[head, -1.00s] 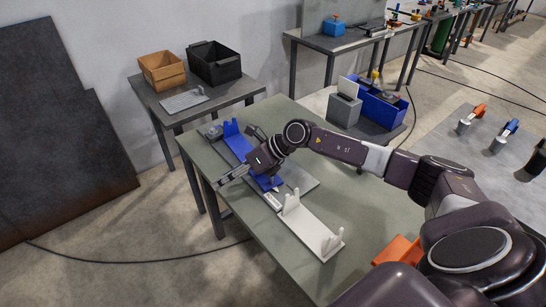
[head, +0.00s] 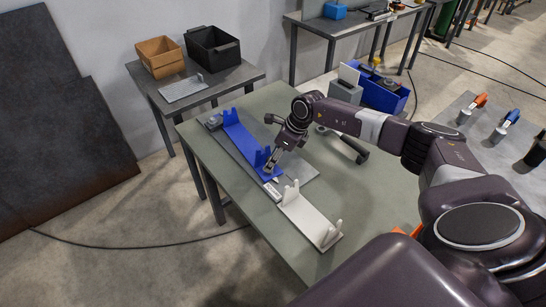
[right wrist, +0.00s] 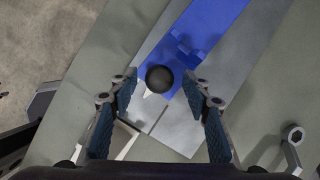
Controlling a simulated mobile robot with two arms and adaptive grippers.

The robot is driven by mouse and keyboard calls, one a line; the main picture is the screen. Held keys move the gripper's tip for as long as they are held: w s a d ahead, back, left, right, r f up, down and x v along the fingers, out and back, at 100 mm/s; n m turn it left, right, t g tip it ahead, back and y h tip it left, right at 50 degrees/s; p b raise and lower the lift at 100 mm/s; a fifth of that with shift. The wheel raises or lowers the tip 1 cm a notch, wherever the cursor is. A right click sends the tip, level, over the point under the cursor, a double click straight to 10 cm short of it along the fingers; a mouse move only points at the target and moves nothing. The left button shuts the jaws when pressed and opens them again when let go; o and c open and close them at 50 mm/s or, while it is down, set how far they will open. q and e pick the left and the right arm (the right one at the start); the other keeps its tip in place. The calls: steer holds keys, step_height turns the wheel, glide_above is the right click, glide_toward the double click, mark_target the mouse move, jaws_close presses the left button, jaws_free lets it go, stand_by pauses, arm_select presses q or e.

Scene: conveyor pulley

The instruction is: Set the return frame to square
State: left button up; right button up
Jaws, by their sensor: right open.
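A blue frame (head: 241,138) with upright forks lies on a grey plate (head: 296,174) on the green table; it also shows in the right wrist view (right wrist: 211,25). A pale frame (head: 308,220) with uprights lies in front of it, roughly in line. My right gripper (head: 269,170) points down over the blue frame's near end. In the right wrist view its open fingers (right wrist: 160,98) stand on either side of a dark round knob (right wrist: 159,78), apart from it. A white pointed piece (right wrist: 148,89) shows beside the knob. My left gripper is not in view.
A dark-handled tool (head: 352,147) lies on the table right of the plate. A blue bin (head: 383,96) and grey block (head: 345,92) stand beyond. A side table holds an orange-brown box (head: 160,57) and a black crate (head: 213,49). The table's front right is largely clear.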

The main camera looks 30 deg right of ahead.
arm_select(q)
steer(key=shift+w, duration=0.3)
arm_select(e)
jaws_close()
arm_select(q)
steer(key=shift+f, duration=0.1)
arm_select(e)
steer(key=shift+f, duration=0.1)
